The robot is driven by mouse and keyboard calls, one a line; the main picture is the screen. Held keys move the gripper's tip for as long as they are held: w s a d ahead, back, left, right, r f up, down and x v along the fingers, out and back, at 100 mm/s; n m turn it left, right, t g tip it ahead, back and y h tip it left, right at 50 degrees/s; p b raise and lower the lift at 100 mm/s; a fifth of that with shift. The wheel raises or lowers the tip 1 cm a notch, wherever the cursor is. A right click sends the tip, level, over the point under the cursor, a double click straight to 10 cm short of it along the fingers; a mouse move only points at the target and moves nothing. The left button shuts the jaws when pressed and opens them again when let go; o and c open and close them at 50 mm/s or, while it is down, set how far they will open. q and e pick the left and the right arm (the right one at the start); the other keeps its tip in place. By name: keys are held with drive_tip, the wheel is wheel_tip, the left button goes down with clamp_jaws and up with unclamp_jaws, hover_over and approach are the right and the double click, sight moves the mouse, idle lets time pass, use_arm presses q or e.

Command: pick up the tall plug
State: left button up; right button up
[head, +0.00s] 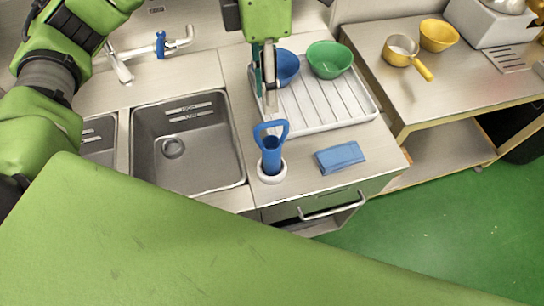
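The tall plug (272,155) is blue with a loop handle at its top. It stands upright in a white round holder (272,175) on the counter, right of the sink. My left gripper (269,104) points down just above the loop handle, with a small gap seeming to show between them. Its fingers are seen nearly edge-on, so I cannot tell how far apart they are. My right gripper is not in view.
A folded blue cloth (340,157) lies right of the plug. Behind is a white drying rack (335,105) with a blue bowl (286,67) and a green bowl (329,59). The steel sink (188,140) is on the left, a drawer handle (334,207) in front.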

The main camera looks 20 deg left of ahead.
sight(269, 124)
use_arm(q)
drive_tip(key=f, duration=0.3)
drive_tip(key=shift+s+d, duration=0.1)
drive_tip(key=shift+s, duration=0.15)
drive_tip(key=shift+s+d+f+p, duration=0.1)
drive_tip(key=shift+f+p, duration=0.35)
drive_tip(key=shift+p, duration=0.35)
drive_tip(key=f+p, duration=0.1)
drive_tip(key=f, duration=0.2)
drive_tip(key=shift+s+d+f+p, duration=0.15)
drive_tip(key=shift+s+f+p, duration=0.05)
drive_tip(key=shift+p, duration=0.2)
drive_tip(key=shift+f, duration=0.45)
drive_tip(key=shift+d, duration=0.1)
clamp_jaws()
